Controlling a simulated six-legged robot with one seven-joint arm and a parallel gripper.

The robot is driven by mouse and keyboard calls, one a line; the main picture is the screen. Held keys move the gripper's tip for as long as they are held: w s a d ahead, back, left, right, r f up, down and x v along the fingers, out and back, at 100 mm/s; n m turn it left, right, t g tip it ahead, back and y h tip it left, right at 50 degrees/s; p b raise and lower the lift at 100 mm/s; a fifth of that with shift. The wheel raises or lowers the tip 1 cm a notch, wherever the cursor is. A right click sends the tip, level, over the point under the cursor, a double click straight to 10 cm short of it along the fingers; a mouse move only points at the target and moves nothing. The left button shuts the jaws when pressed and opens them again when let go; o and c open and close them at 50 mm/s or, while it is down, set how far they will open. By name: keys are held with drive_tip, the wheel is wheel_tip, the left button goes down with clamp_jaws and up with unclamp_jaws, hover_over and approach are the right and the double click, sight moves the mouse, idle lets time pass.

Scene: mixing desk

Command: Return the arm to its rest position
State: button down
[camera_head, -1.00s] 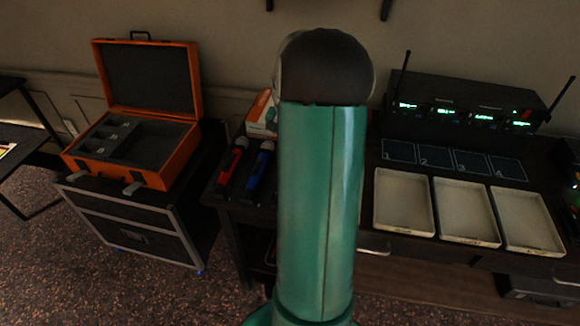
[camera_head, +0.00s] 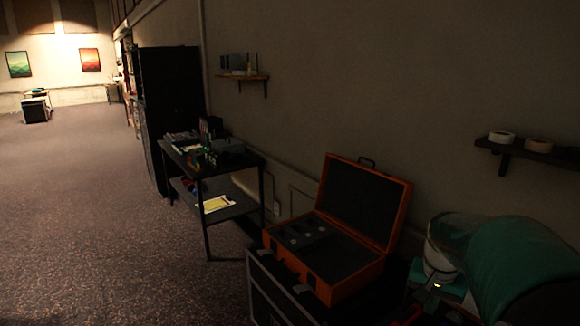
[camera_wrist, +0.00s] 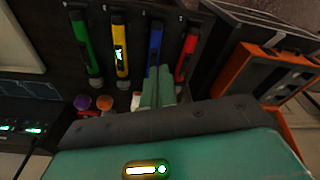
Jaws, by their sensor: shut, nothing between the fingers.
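My arm's teal link (camera_head: 515,265) fills the lower right corner of the head view. My gripper (camera_wrist: 158,74) shows in the wrist view, its two pale green fingers together with nothing between them. The fingertips appear near the lower end of the blue microphone; I cannot tell the height gap. The gripper itself is not clear in the head view.
An open orange case (camera_head: 340,275) sits on a black flight case (camera_head: 268,290). A black side table (camera_head: 212,190) and a tall cabinet (camera_head: 170,100) stand along the wall. A wall shelf (camera_head: 530,152) holds rolls. Open floor (camera_head: 90,220) lies at left.

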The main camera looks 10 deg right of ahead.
drive_tip(key=s+a+r+n+t, duration=0.1)
drive_tip(key=s+a+r+n, duration=0.1)
drive_tip(key=a, duration=0.6)
drive_tip(key=s+a+r+n+t+y, duration=0.1)
drive_tip(key=s+a+n, duration=0.3)
drive_tip(key=a, duration=0.5)
drive_tip(key=s+a+r+n+t, duration=0.2)
drive_tip(key=s+a, duration=0.3)
drive_tip(key=a, duration=0.4)
drive_tip(key=shift+s+r+n, duration=0.2)
drive_tip(key=shift+r+n, duration=0.3)
drive_tip(key=shift+r, duration=0.05)
drive_tip(key=shift+d, duration=0.1)
